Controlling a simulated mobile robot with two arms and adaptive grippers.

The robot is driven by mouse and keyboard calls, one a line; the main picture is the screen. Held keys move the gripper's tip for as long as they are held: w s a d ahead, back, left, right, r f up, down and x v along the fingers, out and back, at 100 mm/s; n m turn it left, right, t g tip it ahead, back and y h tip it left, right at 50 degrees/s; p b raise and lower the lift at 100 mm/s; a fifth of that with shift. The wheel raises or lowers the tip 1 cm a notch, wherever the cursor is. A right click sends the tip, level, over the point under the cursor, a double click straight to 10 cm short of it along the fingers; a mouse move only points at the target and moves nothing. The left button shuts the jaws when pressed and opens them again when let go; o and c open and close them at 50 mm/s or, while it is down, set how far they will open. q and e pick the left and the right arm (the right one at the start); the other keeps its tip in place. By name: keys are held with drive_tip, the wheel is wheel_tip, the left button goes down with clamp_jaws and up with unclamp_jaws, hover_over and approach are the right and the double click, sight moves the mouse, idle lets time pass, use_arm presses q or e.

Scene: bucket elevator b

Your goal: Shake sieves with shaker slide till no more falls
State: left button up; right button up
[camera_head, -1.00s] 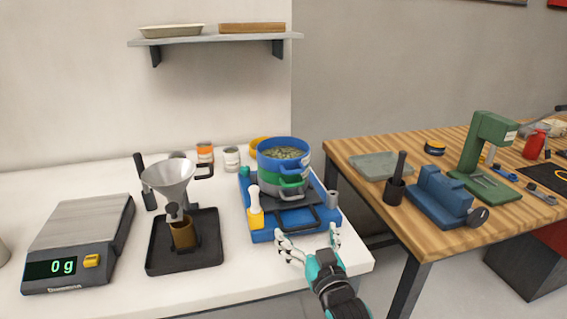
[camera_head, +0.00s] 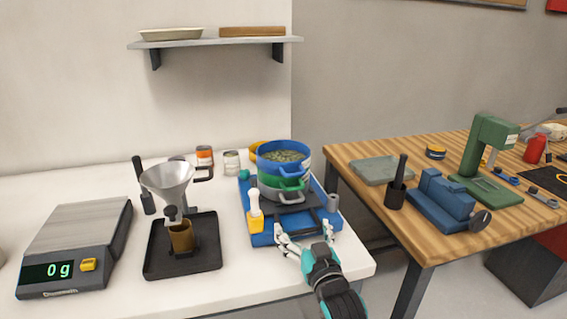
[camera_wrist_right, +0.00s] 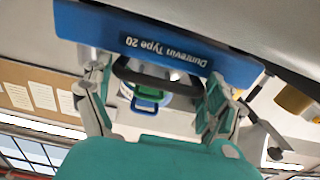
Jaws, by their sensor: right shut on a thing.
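The sieve stack stands upright on the blue shaker base (camera_head: 262,238). Its blue top sieve (camera_head: 268,166) holds greenish-brown grains, with a green sieve (camera_head: 270,185) and a grey one below. A dark slide plate lies under the stack, with a black handle at the front; the handle shows in the right wrist view (camera_wrist_right: 150,80) before the base's "Dunrevin Type 20" face. My right gripper (camera_head: 303,232) is at the base's front, its fingers on both sides of the handle and shut on it. It also shows in the wrist view (camera_wrist_right: 155,95). My left gripper is not in view.
A funnel stand (camera_head: 168,182) on a black tray and a scale reading 0 g (camera_head: 75,245) are further left. A gap separates the wooden bench (camera_head: 440,235).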

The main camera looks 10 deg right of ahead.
drive_tip(key=shift+s+p, duration=0.4)
drive_tip(key=shift+s, duration=0.3)
drive_tip(key=shift+s+d+p, duration=0.1)
drive_tip(key=shift+s+p, duration=0.4)
drive_tip(key=shift+s, duration=1)
drive_tip(key=shift+w+r, duration=0.15)
drive_tip(key=shift+w, duration=0.4)
drive_tip(key=shift+w+p, duration=0.3)
drive_tip(key=shift+w, duration=1.4)
drive_tip(key=shift+s, duration=0.1)
